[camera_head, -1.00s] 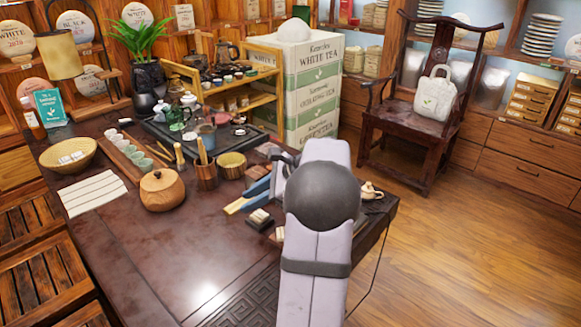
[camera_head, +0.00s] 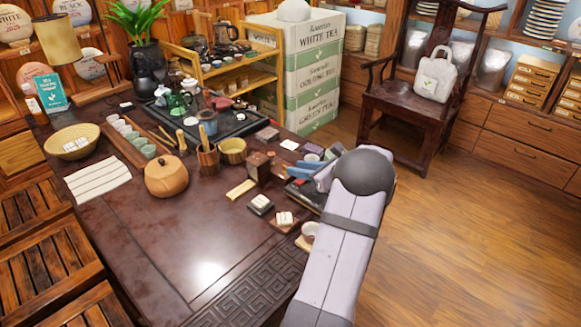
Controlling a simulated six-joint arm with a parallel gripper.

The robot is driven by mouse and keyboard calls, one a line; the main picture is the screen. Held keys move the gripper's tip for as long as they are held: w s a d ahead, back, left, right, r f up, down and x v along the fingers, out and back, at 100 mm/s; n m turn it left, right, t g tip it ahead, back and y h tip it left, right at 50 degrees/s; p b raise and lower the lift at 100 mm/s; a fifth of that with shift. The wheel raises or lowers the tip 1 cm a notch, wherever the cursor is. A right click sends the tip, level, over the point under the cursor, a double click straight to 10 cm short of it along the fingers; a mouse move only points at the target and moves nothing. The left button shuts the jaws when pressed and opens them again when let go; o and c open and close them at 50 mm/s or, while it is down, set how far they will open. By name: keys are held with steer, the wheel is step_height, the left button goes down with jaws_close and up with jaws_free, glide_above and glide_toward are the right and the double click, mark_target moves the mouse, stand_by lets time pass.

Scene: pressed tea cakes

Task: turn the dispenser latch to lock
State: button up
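I cannot make out a dispenser latch in the head view. The nearest match to a dispenser is a small orange bottle with a white top (camera_head: 33,104), upright at the table's far left corner; any latch on it is too small to tell. My gripper (camera_head: 297,170) shows as blue fingers at the right part of the table, beside a small brown wooden box (camera_head: 258,167). It is far from the bottle. My arm hides part of the gripper and whatever lies behind it, so its opening is unclear.
On the dark table (camera_head: 140,240) stand a round wooden jar (camera_head: 166,176), a basket (camera_head: 72,142), a cloth (camera_head: 98,179) and a tea tray (camera_head: 235,124). Small blocks (camera_head: 260,204) lie near my arm. The front middle is clear. A chair (camera_head: 420,100) stands behind right.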

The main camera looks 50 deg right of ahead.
steer(key=shift+x, duration=2.05)
jaws_close()
